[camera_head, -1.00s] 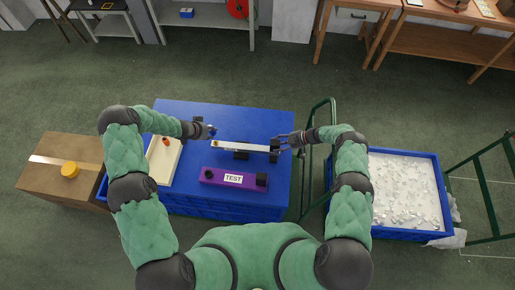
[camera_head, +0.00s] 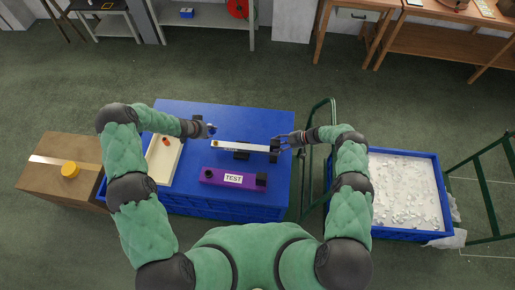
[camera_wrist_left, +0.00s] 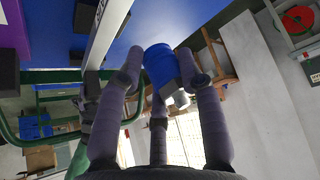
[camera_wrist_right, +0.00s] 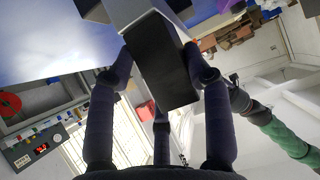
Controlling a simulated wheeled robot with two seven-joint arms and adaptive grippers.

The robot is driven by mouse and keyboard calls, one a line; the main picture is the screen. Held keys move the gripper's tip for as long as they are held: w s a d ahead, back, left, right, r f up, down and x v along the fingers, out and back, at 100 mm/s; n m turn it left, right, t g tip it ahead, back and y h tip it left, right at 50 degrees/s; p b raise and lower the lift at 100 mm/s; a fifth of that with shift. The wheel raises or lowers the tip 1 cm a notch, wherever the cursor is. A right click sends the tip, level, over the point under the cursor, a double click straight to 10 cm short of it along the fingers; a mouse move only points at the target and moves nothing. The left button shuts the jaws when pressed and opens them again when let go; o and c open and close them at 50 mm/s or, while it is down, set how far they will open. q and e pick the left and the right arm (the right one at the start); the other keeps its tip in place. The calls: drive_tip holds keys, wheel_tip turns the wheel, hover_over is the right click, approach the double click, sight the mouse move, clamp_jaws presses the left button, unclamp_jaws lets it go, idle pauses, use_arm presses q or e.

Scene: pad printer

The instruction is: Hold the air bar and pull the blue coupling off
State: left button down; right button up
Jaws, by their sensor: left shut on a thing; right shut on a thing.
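The white air bar (camera_head: 240,146) lies across black supports on the blue table, and part of it shows in the left wrist view (camera_wrist_left: 105,32). My left gripper (camera_head: 209,129) is at the bar's left end, shut on the blue coupling (camera_wrist_left: 160,65), which has a pale stub. The coupling appears apart from the bar, with a gap between them in the left wrist view. My right gripper (camera_head: 286,142) is shut on the black end block (camera_wrist_right: 163,62) at the bar's right end. The block's far side is hidden.
A purple TEST unit (camera_head: 233,178) lies in front of the bar on the blue table (camera_head: 240,112). A cream tray (camera_head: 160,170) with an orange item stands at left. A green rail (camera_head: 308,160) and a blue crate of white pieces (camera_head: 436,233) are at right.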

drive_tip(key=o, duration=1.6)
drive_tip(key=v, duration=1.2)
drive_tip(key=shift+a, duration=0.1)
